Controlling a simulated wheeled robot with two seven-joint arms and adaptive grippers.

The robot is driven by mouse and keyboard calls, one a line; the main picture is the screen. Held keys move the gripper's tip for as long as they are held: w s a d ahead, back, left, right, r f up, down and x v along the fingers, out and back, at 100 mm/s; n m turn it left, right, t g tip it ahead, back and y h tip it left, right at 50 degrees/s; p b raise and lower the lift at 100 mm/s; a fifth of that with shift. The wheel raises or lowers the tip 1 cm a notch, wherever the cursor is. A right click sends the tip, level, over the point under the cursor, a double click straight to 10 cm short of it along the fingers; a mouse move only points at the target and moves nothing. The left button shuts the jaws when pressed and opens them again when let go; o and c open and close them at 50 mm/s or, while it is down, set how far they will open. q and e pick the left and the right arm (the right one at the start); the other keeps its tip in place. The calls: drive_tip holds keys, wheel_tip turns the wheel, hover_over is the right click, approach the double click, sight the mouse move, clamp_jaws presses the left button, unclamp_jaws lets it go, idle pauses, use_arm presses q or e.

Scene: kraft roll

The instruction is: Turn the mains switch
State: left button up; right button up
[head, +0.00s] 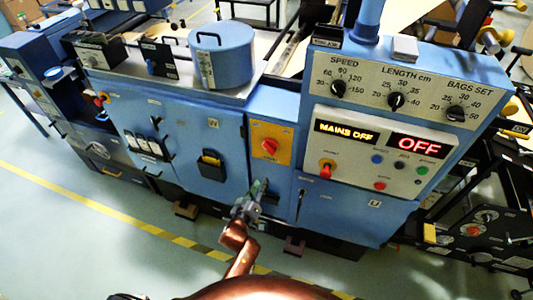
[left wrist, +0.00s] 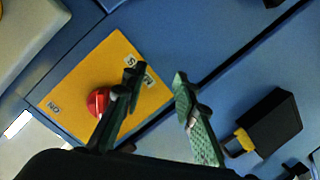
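The mains switch is a red knob (head: 269,146) on a yellow plate (head: 257,158) on the blue machine front. A display (head: 345,132) to its right reads MAINS OFF. My left gripper (head: 259,186) is just below the plate in the head view. In the left wrist view the gripper (left wrist: 155,77) is open and empty. One finger passes in front of the plate and partly covers the red knob (left wrist: 97,101); the other is beyond the plate's edge over blue panel. I cannot see contact with the knob. My right gripper is not in view.
The control panel (head: 366,178) at right carries a smaller red switch, several buttons and a red OFF display (head: 415,146). A black holder (head: 211,165) sits left of the plate, and a black box (left wrist: 270,123) shows in the wrist view.

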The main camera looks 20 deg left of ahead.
use_arm(q)
drive_tip(key=n+t, duration=0.2)
approach(267, 150)
drive_tip(key=w, duration=0.8)
drive_tip(key=shift+d, duration=0.1)
drive_tip(key=shift+w, duration=0.5)
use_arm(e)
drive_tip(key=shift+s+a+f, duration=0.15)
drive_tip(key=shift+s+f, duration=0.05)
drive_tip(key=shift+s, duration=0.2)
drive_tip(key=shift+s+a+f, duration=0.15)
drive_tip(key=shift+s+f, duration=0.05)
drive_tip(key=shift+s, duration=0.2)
use_arm(q)
drive_tip(key=shift+c, duration=0.7)
clamp_jaws()
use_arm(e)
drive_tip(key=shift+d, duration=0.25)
